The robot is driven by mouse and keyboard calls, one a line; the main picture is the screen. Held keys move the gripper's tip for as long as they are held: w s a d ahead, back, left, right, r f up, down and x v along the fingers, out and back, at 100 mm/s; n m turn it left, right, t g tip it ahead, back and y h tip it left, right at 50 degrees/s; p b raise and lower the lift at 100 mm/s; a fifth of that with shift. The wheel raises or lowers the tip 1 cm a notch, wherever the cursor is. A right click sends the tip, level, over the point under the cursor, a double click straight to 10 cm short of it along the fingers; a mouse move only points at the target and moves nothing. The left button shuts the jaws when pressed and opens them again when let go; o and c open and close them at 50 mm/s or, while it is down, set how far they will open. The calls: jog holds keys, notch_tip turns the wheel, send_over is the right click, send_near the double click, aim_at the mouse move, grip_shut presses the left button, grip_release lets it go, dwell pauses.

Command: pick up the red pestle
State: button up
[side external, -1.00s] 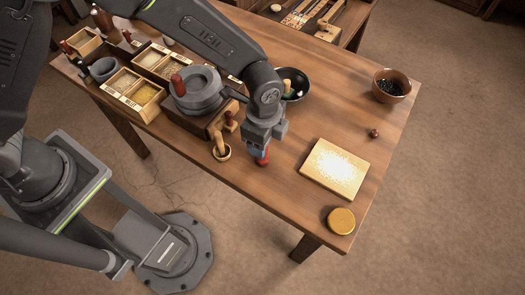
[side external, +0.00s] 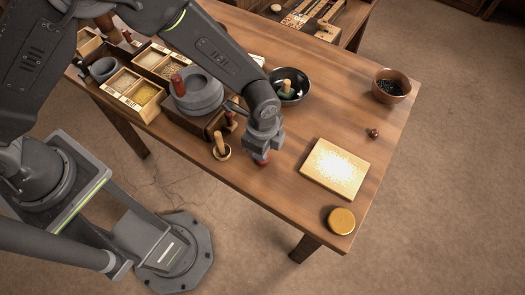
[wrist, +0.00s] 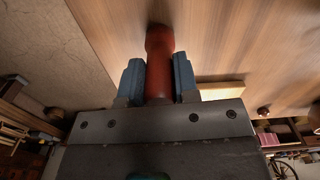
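The red pestle (wrist: 159,65) lies between the two blue-grey fingers of my gripper (wrist: 159,80) in the wrist view. Both fingers press close along its sides with no clear gap, and its wider far end sticks out past them, close to the wood table. In the side view, my gripper (side external: 262,150) points down near the table's front edge. Only a small red part of the pestle (side external: 262,161) shows below it; the rest is hidden by the gripper.
A pale board (side external: 335,170) and a round yellow lid (side external: 341,221) lie to the right. A stone quern (side external: 197,92) and a dark bowl (side external: 291,86) are behind.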

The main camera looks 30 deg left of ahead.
jog(key=c, duration=0.4)
jog(key=shift+r, duration=0.1)
